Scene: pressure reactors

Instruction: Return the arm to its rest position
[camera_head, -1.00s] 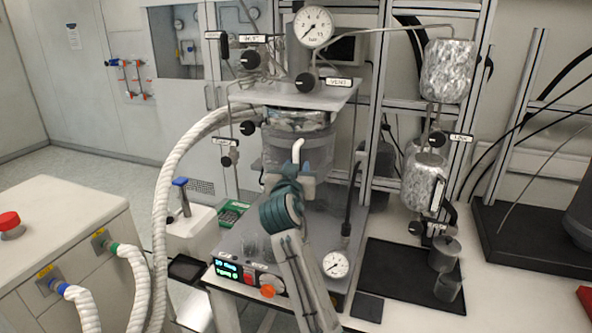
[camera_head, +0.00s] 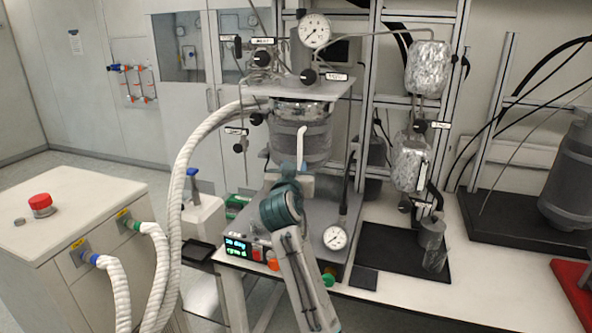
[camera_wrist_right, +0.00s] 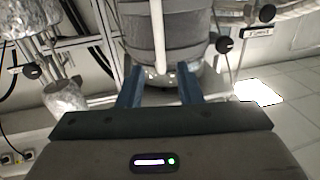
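My right arm comes up from the bottom centre of the head view. Its gripper (camera_head: 298,174) is in front of the lower part of the grey jacketed reactor vessel (camera_head: 300,135). In the right wrist view the two blue fingers (camera_wrist_right: 160,88) stand apart with nothing seen between their tips. The vessel (camera_wrist_right: 190,50) and a white tube (camera_wrist_right: 157,35) show just beyond them. I cannot tell the exact gap between fingers and vessel. My left gripper is in neither view.
A frame with dial gauges (camera_head: 316,31) and valves surrounds the vessel. A lit display (camera_head: 236,246) sits low in front. White hoses (camera_head: 178,190) run to a cabinet (camera_head: 80,215) with a red knob (camera_head: 41,204) at left. Foil-wrapped cylinders (camera_head: 427,68) stand right of the vessel.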

